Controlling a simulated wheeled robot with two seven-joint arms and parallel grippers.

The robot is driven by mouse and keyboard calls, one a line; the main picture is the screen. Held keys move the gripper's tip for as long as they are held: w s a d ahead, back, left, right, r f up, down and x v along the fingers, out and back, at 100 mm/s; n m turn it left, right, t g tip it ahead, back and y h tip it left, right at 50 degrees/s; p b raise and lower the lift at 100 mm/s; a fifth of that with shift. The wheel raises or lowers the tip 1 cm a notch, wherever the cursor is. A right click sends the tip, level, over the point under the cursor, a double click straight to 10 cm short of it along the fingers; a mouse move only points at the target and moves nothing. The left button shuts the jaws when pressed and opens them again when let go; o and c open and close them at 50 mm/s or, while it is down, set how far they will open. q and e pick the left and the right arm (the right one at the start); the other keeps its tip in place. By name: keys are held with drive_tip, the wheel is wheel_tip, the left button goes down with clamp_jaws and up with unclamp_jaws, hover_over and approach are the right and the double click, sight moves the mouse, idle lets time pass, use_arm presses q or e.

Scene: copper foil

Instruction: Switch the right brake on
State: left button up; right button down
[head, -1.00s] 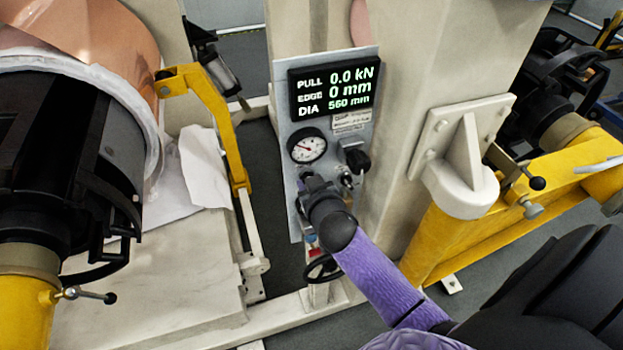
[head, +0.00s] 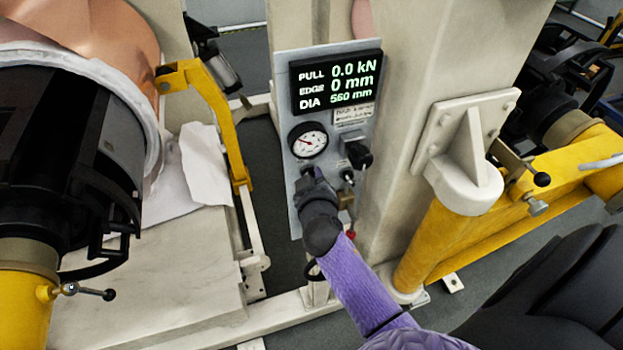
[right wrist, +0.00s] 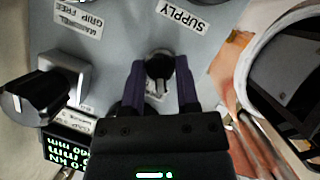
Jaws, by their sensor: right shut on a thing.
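The grey control panel (head: 292,90) stands on the cream column, with a lit display (head: 336,83), a round gauge (head: 308,141) and a black switch handle (head: 356,152). In the right wrist view, the fingers of my right gripper (right wrist: 160,75) lie on both sides of a small black knob (right wrist: 160,64) on the panel and are shut on it. In the head view, my right gripper (head: 313,180) is at the panel just below the gauge and hides most of the knob. I cannot read which control is the brake. My left gripper is out of view.
The black switch handle also shows at left in the right wrist view (right wrist: 30,98), beside my gripper. A "SUPPLY" label (right wrist: 183,16) is near the knob. A yellow arm (head: 225,125) and black roll machinery (head: 50,150) stand left; a bracketed yellow post (head: 430,245) stands right.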

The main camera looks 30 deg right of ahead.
drive_tip(key=c, duration=0.7)
unclamp_jaws()
drive_tip(key=p+v, duration=0.1)
drive_tip(key=v, duration=0.9)
